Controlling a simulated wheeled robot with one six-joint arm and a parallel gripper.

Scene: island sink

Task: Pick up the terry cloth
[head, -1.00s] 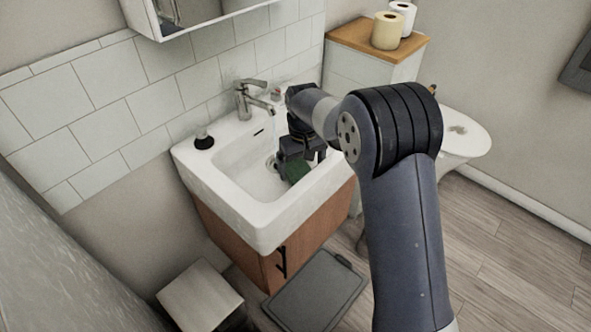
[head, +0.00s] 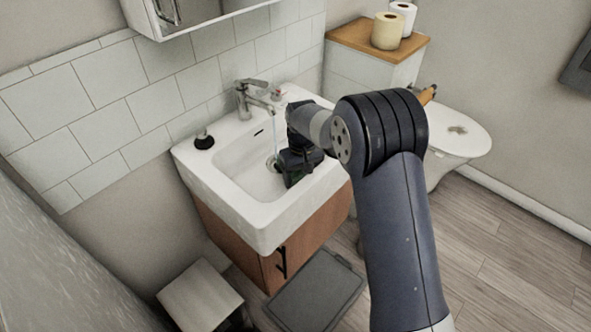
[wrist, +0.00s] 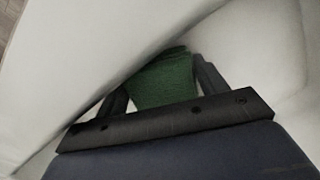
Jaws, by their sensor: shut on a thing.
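The terry cloth (wrist: 163,82) is green and shows between the two fingers of my gripper in the wrist view. My gripper (head: 290,180) is inside the white sink basin, low and near its right side. It is shut on the cloth. In the head view my gripper and arm hide nearly all of the cloth, with only a little dark green showing. I cannot tell whether the cloth touches the basin floor.
The white sink (head: 225,205) has a metal faucet (head: 247,98) at its back, with a thin stream falling from it. A dark-topped bottle (head: 203,140) stands on the left rim. A toilet (head: 462,138) is at the right.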

